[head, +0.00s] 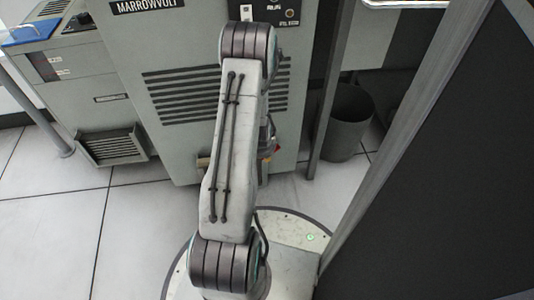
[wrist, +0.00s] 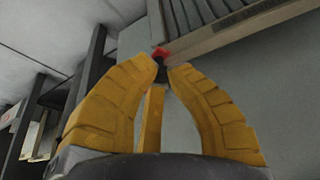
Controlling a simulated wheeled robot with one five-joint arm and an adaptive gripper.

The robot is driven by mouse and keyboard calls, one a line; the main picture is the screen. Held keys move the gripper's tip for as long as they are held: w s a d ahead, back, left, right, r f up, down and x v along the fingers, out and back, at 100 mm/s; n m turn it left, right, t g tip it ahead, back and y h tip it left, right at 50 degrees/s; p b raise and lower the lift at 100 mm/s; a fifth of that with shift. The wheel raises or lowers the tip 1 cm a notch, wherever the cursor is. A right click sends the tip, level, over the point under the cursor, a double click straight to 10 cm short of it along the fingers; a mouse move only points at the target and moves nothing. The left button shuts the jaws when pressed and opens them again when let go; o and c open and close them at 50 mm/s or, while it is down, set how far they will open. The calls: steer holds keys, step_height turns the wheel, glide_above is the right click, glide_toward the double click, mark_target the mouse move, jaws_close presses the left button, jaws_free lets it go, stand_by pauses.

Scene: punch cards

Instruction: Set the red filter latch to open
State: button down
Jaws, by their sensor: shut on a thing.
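The red latch (wrist: 160,52) shows as a small red tip with a dark part under it, at the top centre of the wrist view. My gripper (wrist: 161,70) has its yellow fingertips closed around the dark part, with the red just beyond them. The latch sits at the edge of a pale slatted panel on the grey cabinet. In the head view my arm hides most of the gripper, and only a small red bit (head: 276,148) shows at its right side. I cannot read the latch's setting.
The grey cabinet (head: 178,120) with dark louvres stands in front of me. A dark bin (head: 347,125) is to its right. A lower grey unit (head: 85,90) with a blue item on top is at left. A dark partition (head: 450,200) fills the right. The left floor is clear.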

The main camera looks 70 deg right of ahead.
steer(key=shift+d, duration=0.15)
steer(key=c, duration=1.1)
jaws_free()
steer(key=shift+v, duration=6)
steer(key=shift+o, duration=0.2)
